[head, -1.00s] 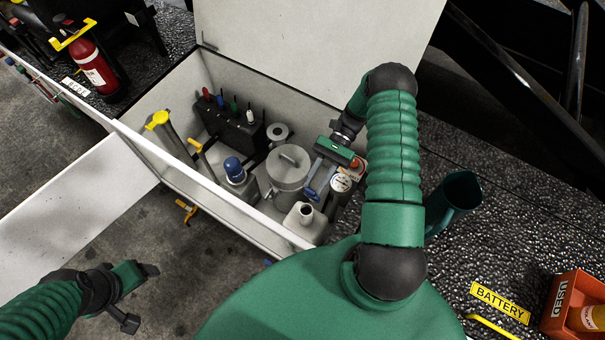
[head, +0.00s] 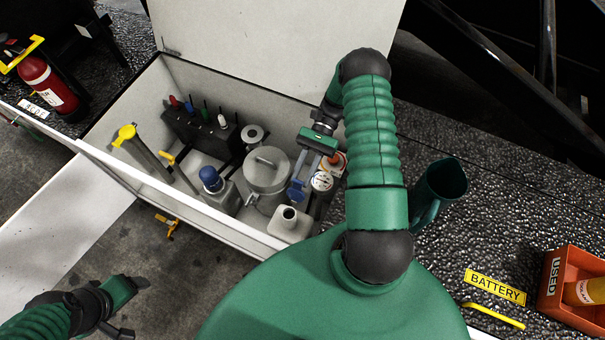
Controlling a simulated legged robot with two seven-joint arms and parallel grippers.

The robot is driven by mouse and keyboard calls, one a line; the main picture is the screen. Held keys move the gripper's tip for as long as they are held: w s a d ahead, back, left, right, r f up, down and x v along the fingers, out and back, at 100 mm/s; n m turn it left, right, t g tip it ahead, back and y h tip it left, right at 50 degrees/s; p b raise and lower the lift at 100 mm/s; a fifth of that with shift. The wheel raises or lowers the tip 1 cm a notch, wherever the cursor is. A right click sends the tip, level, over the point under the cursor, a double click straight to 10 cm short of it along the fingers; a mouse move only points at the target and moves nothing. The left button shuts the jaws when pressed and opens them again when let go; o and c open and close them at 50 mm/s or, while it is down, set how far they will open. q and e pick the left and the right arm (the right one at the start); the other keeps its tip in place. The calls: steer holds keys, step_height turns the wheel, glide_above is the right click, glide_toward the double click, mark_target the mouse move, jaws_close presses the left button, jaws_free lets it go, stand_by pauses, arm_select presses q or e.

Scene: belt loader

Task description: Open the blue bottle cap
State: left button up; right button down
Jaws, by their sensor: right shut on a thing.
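My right gripper (head: 297,188) reaches down into the open white box and is shut on a small blue thing, which looks like a blue cap; the fingers partly hide it. Just below it in the picture stands a pale grey bottle (head: 289,222) with an open, uncapped neck. The held blue thing appears apart from that neck. A second grey bottle (head: 224,196) with a blue cap on it stands further left. My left gripper (head: 137,300) is outside the box at the lower left; its jaw state is unclear.
An orange bin (head: 572,318) stands at the lower right.

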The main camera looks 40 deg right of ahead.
steer(key=shift+f, duration=0.2)
steer(key=c, duration=1.2)
jaws_free()
steer(key=shift+d, duration=0.1)
steer(key=shift+r, duration=0.2)
steer(key=s+a+r, duration=0.4)
steer(key=s+a, duration=0.7)
steer(key=shift+s+r, duration=0.3)
steer(key=shift+d, duration=0.1)
